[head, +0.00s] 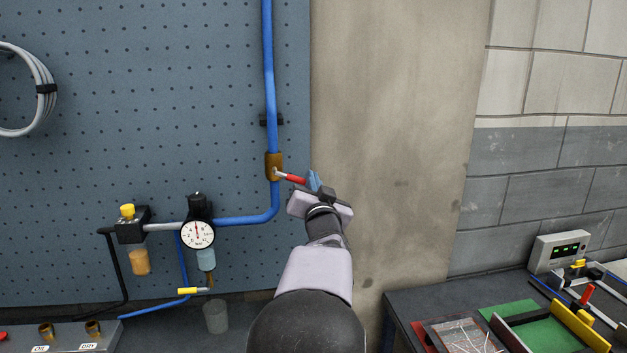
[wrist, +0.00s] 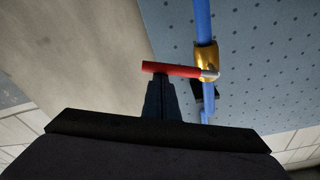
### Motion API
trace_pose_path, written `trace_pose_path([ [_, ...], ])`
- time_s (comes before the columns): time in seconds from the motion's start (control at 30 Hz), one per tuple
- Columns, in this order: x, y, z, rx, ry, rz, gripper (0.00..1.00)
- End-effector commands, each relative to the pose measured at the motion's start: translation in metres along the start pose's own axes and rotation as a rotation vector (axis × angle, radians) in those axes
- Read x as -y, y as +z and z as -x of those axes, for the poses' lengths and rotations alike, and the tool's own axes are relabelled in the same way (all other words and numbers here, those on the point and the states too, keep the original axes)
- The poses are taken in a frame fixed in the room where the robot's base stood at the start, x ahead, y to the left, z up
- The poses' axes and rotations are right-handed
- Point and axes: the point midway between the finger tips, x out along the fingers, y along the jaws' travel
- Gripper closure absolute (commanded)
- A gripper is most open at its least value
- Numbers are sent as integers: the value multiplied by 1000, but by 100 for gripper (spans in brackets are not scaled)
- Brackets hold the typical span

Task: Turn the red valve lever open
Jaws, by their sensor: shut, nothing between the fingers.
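The red valve lever (head: 294,179) sticks out to the right from the brass valve (head: 274,167) on the vertical blue pipe, tilted slightly down and lying across the pipe. The lever (wrist: 172,69) and brass valve (wrist: 206,62) also show in the wrist view, with a silver stem joining them. My gripper (head: 314,181) is shut and empty, at the free right end of the lever. In the wrist view my fingertips (wrist: 160,82) overlap the lever near its free end; I cannot tell whether they touch it.
A blue pipe (head: 269,80) runs up the pegboard (head: 130,90) and bends left to a pressure gauge (head: 197,234). A bare wall panel (head: 400,110) lies right of the pegboard. A bench with trays and a grey meter box (head: 559,250) is at lower right.

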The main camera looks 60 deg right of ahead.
Motion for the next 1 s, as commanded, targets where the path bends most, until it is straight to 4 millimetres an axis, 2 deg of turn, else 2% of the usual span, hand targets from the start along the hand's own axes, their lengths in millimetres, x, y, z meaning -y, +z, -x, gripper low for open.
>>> trace_pose_path([
  [0.03,-2,10,1,4,7,-46,100],
  [0.4,-2,41,6,3,55,-395,100],
  [1.0,20,81,11,4,131,-940,100],
])
